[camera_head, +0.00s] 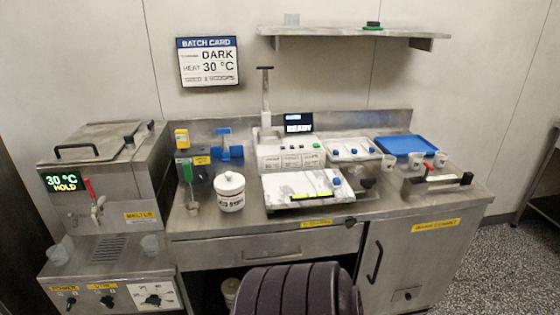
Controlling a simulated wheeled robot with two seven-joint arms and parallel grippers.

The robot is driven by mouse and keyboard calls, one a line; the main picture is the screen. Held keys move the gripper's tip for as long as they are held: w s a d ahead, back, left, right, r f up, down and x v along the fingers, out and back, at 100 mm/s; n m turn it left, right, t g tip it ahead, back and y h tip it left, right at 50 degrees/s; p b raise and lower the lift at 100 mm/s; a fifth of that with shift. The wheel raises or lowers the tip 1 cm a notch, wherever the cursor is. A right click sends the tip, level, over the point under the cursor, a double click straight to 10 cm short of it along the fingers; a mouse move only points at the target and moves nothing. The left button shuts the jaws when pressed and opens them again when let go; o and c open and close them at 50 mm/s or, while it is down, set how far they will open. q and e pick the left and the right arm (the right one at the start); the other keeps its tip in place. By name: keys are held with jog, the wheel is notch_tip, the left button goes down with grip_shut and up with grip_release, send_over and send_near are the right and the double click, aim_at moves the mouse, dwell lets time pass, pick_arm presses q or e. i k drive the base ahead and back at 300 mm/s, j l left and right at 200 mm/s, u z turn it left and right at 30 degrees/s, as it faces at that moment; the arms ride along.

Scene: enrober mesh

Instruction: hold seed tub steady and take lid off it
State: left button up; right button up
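The seed tub (230,203) is a small white round tub with dark lettering, too small to read surely. It stands upright on the steel counter, left of the middle, near the front edge. Its white lid (230,182) with a small knob on top sits on it. Neither of my grippers is in view, and nothing touches the tub.
The steel counter (190,222) has a little bare room around the tub. A melter (110,160) with a red-handled tap stands left. A green-handled tool (188,172) is left of the tub; a white machine (290,155) and pale slab (305,188) are right.

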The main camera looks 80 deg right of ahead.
aim_at(229, 202)
jog(key=z, duration=2.2)
jog(key=i+l+u, duration=0.1)
jog(key=l+u, duration=0.4)
jog(key=l, duration=0.4)
jog(key=l+u, duration=0.5)
jog(key=l, duration=0.45)
